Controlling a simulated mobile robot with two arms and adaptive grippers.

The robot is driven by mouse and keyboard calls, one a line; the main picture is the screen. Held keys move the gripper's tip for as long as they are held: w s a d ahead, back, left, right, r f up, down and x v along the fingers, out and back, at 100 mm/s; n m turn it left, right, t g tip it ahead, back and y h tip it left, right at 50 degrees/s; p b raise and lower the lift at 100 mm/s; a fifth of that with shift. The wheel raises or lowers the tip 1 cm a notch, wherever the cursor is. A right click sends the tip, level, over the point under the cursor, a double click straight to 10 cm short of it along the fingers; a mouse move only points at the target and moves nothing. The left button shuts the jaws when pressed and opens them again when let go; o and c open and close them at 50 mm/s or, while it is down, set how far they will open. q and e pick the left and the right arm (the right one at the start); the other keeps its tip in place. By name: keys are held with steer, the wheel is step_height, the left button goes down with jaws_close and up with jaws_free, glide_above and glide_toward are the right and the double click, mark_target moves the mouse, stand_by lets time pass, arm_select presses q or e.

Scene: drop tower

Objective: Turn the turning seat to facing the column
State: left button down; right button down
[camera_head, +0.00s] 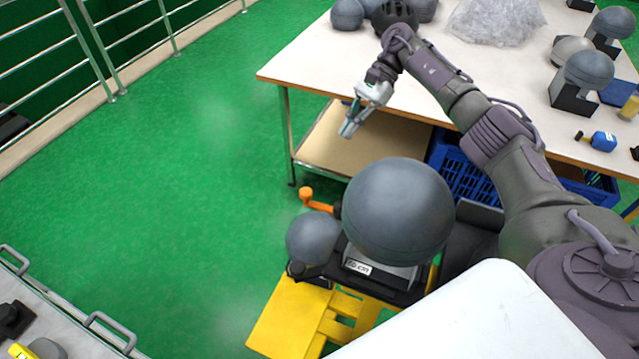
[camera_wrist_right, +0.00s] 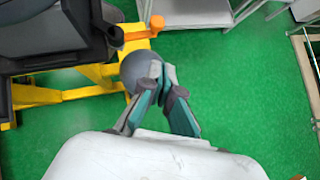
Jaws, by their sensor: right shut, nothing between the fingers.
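A black seat-like assembly (camera_head: 470,235) stands on a yellow frame (camera_head: 285,315) at the lower middle of the head view. A large grey ball (camera_head: 398,210) and a smaller grey ball (camera_head: 313,238) sit on it, and an orange handle (camera_head: 317,203) sticks out behind the small ball. The right wrist view also shows the black assembly (camera_wrist_right: 50,35), the yellow frame (camera_wrist_right: 35,95) and the orange handle (camera_wrist_right: 140,33). My right gripper (camera_head: 348,130) is shut and empty, apart from the handle, near the table edge. I cannot make out the column. My left gripper is out of view.
A white table (camera_head: 330,60) with several balls, a clear plastic bag (camera_head: 495,18) and a blue tool (camera_head: 600,140) stands at the upper right. A blue crate (camera_head: 465,180) is under it. Green floor (camera_head: 170,170) is clear at left; a railing (camera_head: 90,45) stands beyond.

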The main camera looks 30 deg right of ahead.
steer(key=s+r+p+x, duration=0.1)
steer(key=p+x, duration=0.6)
steer(key=x, duration=0.6)
steer(key=shift+s+a+p, duration=0.3)
steer(key=shift+s+a, duration=0.1)
steer(key=shift+a+n+g, duration=0.1)
steer(key=shift+n+g, duration=0.2)
